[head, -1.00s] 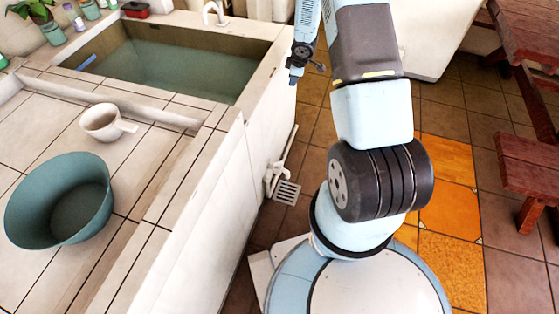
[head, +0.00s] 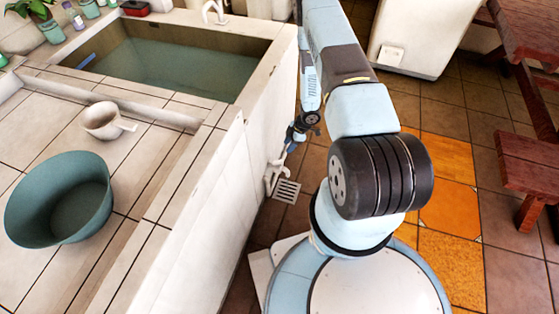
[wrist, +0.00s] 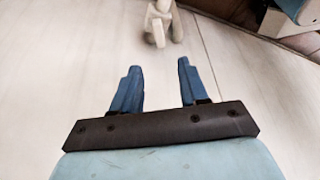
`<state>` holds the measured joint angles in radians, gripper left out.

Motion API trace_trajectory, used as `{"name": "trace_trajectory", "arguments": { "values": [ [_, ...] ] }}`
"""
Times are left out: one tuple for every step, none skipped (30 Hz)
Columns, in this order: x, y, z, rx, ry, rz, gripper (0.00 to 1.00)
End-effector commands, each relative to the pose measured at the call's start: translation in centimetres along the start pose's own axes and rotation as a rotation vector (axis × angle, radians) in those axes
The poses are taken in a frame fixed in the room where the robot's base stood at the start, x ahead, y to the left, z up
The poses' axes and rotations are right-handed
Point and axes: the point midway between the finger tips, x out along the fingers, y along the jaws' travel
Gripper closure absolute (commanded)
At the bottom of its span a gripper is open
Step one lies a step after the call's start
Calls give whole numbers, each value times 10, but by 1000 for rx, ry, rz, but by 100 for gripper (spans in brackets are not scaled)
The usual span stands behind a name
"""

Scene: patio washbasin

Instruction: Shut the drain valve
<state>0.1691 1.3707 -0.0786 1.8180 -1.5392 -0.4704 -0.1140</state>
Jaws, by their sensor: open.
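The drain valve (head: 272,178) is a pale fitting low on the side wall of the washbasin, above a floor grate. In the wrist view the pale valve (wrist: 158,22) shows at the top middle, ahead of my fingertips and apart from them; its upper part is cut off by the frame edge. My gripper (wrist: 157,68) is open, with two blue fingers spread and nothing between them. In the head view my gripper (head: 291,146) hangs beside the basin wall, just above the valve, and partly hides its pipe. I cannot tell the handle's position.
The basin (head: 165,65) holds water. A floor grate (head: 286,191) lies below the valve. A teal bowl (head: 90,170) and a white pot (head: 103,121) stand on the tiled counter. A wooden bench (head: 530,165) is at the right. The basin wall is close beside my arm.

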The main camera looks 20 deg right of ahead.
Motion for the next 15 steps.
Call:
{"name": "trace_trajectory", "arguments": {
  "values": [
    [7,-1,0,1,0,-2,56],
    [11,-1,0,1,0,-2,56],
    [17,-1,0,1,0,-1,56],
    [21,-1,0,1,0,-1,56],
    [27,-1,0,1,0,-2,56],
    [33,-1,0,0,0,-2,56],
    [38,-1,0,0,-1,-1,56],
    [44,-1,0,0,-1,-2,56],
    [50,-1,0,1,-1,-2,56],
    [55,-1,0,0,-1,-1,56],
    [61,-1,0,0,-1,-1,56],
    [67,-1,0,0,-1,-2,56],
    [72,-1,0,-1,-1,-1,56],
    [77,-1,0,0,-1,-1,56],
    [84,-1,0,0,-1,-1,56]
  ]
}}
